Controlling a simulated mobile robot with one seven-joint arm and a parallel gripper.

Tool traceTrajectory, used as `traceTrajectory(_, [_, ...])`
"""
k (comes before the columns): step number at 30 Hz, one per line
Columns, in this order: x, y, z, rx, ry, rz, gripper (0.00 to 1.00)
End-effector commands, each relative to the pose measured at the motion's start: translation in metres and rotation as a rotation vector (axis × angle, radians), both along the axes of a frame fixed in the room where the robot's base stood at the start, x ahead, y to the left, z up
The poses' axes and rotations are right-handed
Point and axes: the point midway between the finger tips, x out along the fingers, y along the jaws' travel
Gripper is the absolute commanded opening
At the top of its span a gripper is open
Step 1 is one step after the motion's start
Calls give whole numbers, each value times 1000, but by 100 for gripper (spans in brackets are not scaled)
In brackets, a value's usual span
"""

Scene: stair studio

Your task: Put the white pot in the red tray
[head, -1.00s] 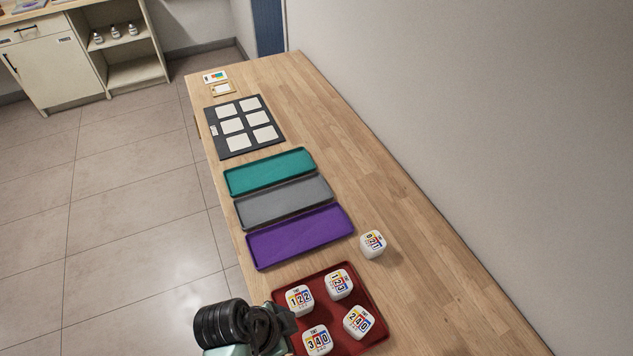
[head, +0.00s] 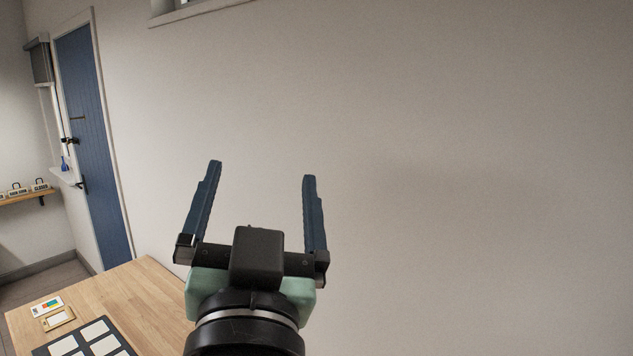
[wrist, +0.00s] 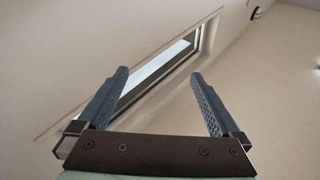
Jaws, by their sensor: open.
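My gripper (head: 260,172) is open and empty, with its two blue fingers raised in front of the plain wall in the head view. The wrist view also shows the open gripper (wrist: 165,80), with only wall, window and ceiling beyond it. The white pot and the red tray are out of view now. One second ago the red tray lay at the near end of the table with several white pots in it, and one white pot stood on the wood just outside it.
The far end of the wooden table (head: 140,290) shows at the lower left, with a dark board of white squares (head: 95,345) and two small cards (head: 50,308). A blue door (head: 92,140) stands behind. A window (wrist: 160,70) is high on the wall.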

Motion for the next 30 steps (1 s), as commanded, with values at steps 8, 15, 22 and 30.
traceTrajectory(8, [-86, -49, 118, -159, -419, -182, 100])
traceTrajectory(15, [-95, -52, 126, -175, -453, -202, 100])
traceTrajectory(22, [-94, -51, 115, -174, -450, -199, 100])
traceTrajectory(30, [-93, -50, 69, -171, -450, -191, 100])
